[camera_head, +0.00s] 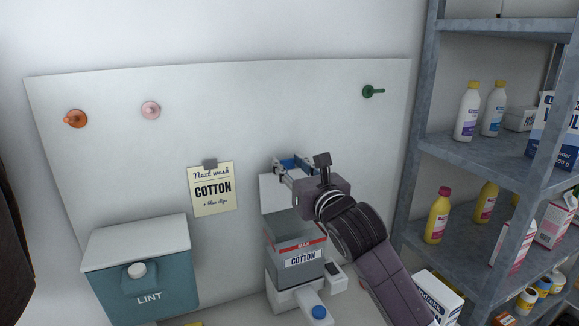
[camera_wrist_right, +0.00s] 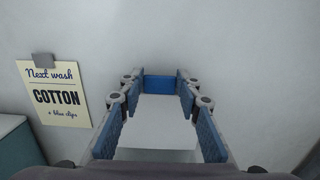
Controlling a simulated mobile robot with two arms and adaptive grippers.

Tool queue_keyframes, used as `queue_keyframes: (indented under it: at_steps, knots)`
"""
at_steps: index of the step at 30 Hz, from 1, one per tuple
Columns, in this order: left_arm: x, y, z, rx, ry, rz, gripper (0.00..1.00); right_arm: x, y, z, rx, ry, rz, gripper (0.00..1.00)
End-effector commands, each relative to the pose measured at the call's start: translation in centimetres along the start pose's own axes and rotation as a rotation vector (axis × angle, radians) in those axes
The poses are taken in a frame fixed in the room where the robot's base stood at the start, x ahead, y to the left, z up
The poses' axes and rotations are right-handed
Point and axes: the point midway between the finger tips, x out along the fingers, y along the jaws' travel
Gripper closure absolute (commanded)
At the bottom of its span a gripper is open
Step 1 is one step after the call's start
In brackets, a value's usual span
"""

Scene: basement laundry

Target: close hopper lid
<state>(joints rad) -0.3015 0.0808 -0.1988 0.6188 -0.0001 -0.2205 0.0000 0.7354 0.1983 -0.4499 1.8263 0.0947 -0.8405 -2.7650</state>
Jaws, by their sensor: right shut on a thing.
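The hopper (camera_head: 296,262) is a grey bin with a red MAX line and a COTTON label, standing on a white dispenser base. Its white lid (camera_head: 274,192) stands raised at the back of the hopper, so the hopper is open at the top. In the right wrist view the lid's white panel (camera_wrist_right: 157,119) shows between my fingers. My right gripper (camera_head: 282,166) is at the lid's upper edge, shut on the lid at a blue bar (camera_wrist_right: 158,84) between the fingertips. My left gripper is out of view.
A teal LINT bin (camera_head: 150,285) with a grey lid stands at the left. A COTTON note (camera_head: 211,188) and several pegs are on the wall board (camera_head: 270,100). A metal shelf (camera_head: 470,155) with bottles and boxes stands close to my right arm.

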Motion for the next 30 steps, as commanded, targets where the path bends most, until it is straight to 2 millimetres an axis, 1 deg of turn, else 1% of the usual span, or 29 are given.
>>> queue_keyframes:
  at_steps: [1, 5, 8, 21, 25, 30]
  knots:
    - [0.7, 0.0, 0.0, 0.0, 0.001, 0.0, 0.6, -0.2, 0.0, -0.4, -0.002, -0.014, 0.0, 1.0]
    - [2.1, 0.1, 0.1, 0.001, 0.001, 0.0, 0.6, -0.8, -0.1, -0.7, -0.004, -0.063, 0.0, 1.0]
    - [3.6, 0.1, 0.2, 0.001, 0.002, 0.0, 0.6, -1.4, 0.0, -1.1, -0.005, -0.114, 0.001, 1.0]
    - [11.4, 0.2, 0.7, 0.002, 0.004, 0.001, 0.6, -4.5, 0.0, -2.4, -0.002, -0.38, 0.001, 1.0]
    - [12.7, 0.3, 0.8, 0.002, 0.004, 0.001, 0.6, -5.2, 0.0, -2.5, -0.001, -0.446, 0.001, 1.0]
    - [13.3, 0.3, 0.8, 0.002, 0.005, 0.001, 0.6, -5.9, 0.1, -2.5, -0.003, -0.478, 0.002, 1.0]
